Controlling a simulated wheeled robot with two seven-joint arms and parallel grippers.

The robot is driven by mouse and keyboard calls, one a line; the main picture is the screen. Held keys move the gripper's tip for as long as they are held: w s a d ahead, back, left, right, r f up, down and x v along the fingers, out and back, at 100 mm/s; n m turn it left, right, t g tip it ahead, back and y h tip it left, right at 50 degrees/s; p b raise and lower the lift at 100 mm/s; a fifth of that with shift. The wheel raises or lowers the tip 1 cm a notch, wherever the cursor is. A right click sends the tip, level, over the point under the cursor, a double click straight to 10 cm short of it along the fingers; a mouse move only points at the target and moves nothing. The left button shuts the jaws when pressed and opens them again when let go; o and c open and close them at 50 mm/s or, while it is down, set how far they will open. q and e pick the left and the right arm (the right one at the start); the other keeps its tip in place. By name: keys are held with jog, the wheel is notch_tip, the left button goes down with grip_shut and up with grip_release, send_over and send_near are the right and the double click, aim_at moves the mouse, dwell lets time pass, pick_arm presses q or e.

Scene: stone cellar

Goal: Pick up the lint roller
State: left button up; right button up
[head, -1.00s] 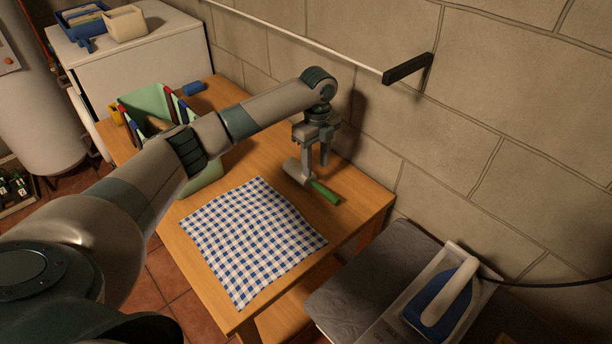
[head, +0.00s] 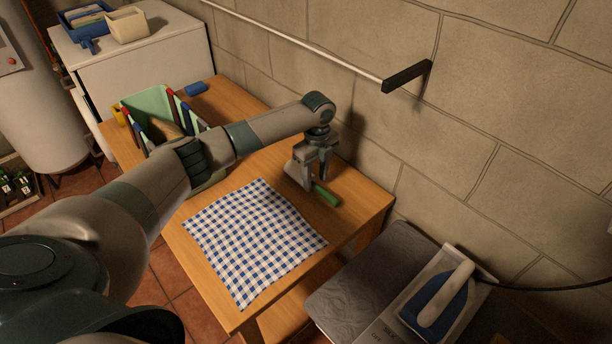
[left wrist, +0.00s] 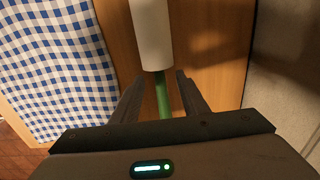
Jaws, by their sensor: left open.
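The lint roller lies on the wooden table near the wall, with a white roll and a green handle (head: 326,195). In the left wrist view its white roll (left wrist: 151,35) is at the top, and its green handle runs down between my fingers. My left gripper (head: 313,182) is open and points down over the roller, its fingers on either side of the handle (left wrist: 163,95). The gripper hides part of the roller in the head view. I cannot tell whether the fingers touch it. My right gripper is not in view.
A blue checked cloth (head: 255,240) lies on the table (head: 366,200) left of the roller. A green bin (head: 150,103) with colourful items stands at the back left. An iron (head: 440,300) rests on a board at right. The stone wall is close behind.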

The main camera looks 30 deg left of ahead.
pick_arm(q)
jog(key=shift+f+p, duration=0.3)
jog(key=shift+f, duration=1.05)
jog(key=shift+c, duration=0.3)
grip_shut()
